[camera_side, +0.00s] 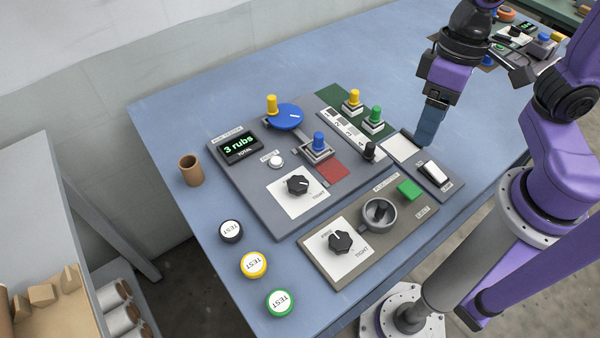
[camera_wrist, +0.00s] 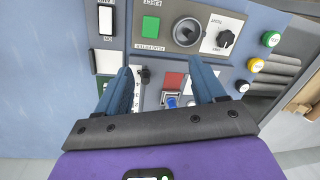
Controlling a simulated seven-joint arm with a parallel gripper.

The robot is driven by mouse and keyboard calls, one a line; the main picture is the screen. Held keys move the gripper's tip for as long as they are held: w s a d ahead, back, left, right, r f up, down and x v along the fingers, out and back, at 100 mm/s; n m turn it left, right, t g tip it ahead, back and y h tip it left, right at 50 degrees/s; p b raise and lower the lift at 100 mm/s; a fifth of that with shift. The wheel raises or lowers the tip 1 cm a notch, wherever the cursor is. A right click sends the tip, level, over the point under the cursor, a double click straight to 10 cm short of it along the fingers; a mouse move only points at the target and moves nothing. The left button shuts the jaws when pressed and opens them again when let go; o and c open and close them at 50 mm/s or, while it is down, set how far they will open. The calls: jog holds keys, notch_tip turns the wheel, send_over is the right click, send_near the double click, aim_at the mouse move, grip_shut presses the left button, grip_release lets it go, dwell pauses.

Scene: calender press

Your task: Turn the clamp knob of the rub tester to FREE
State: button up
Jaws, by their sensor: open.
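The rub tester is the grey panel (camera_side: 262,203) with a "3 rubs" display (camera_side: 240,147). Its black clamp knob (camera_side: 298,185) sits on a white plate with TIGHT printed at the lower right. I cannot read its pointer surely, and no FREE label is legible there. In the wrist view this knob appears hidden behind the right finger. My gripper (camera_side: 428,128) is open and empty, above the table to the right of the tester and well away from the knob; its two blue fingers (camera_wrist: 160,65) show in the wrist view.
A second panel in front has a similar black knob (camera_side: 340,242) marked FREE and TIGHT, a round dial (camera_side: 379,213) and a green button (camera_side: 410,190). Yellow (camera_side: 353,100), green (camera_side: 373,118) and blue (camera_side: 319,142) posts stand up. A switch box (camera_side: 435,172) lies right.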

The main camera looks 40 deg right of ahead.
jog(key=w+a+m+y, duration=0.1)
jog(key=w+a+m, duration=0.5)
jog(key=m, duration=0.3)
jog(key=m+y, duration=0.2)
jog(key=m, duration=0.8)
send_near(298, 182)
jog(key=x, duration=0.8)
jog(key=c, duration=1.1)
